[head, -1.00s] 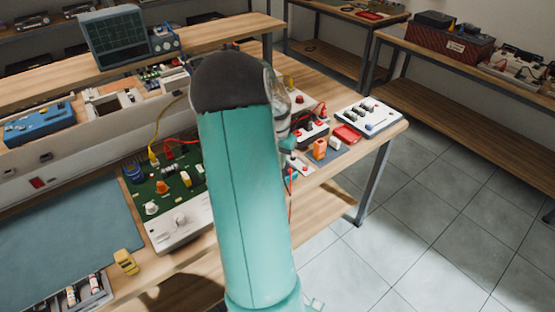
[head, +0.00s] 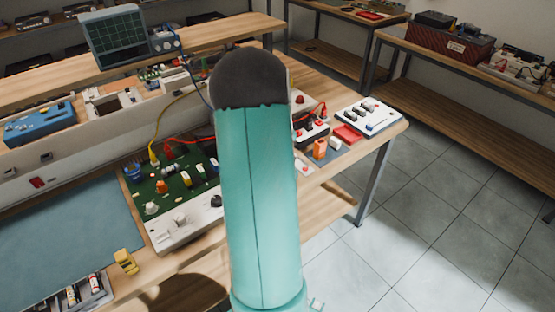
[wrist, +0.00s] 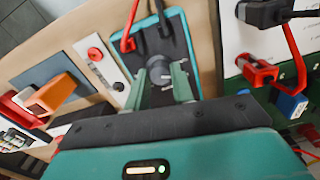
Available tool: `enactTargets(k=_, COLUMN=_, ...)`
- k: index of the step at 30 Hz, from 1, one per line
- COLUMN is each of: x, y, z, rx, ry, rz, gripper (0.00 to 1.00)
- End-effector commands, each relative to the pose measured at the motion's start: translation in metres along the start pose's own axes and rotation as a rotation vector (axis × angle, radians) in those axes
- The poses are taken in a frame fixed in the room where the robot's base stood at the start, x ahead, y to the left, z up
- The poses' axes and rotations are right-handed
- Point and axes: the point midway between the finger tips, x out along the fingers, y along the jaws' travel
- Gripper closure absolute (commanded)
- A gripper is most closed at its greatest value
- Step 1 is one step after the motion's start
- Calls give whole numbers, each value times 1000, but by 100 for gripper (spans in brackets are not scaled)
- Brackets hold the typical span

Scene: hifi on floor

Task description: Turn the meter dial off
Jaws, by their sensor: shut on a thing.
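In the wrist view the meter (wrist: 153,35) is a teal-edged box with a dark face, tilted in the picture, with red and black leads at its far end. Its dial (wrist: 158,72) is a round grey knob. My gripper (wrist: 160,84) is shut on the dial, one green finger on each side of it. The dial's pointer and markings are too small and partly covered to read. In the head view my arm hides the gripper and the meter.
A red plug and a blue plug (wrist: 288,105) sit right of the meter. An orange block (wrist: 55,90) and a white panel with a red button lie left. In the head view a green circuit board (head: 180,185) lies left of my arm, and a white box (head: 368,115) right.

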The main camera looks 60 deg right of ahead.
Motion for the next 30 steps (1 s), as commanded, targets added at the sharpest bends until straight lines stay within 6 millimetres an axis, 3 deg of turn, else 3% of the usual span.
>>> enactTargets(k=13, x=-1, y=0, z=0, rx=-287, ry=2, rz=1, gripper=99)
enactTargets(k=30, x=-1, y=0, z=-1, rx=-348, ry=3, rz=1, gripper=99)
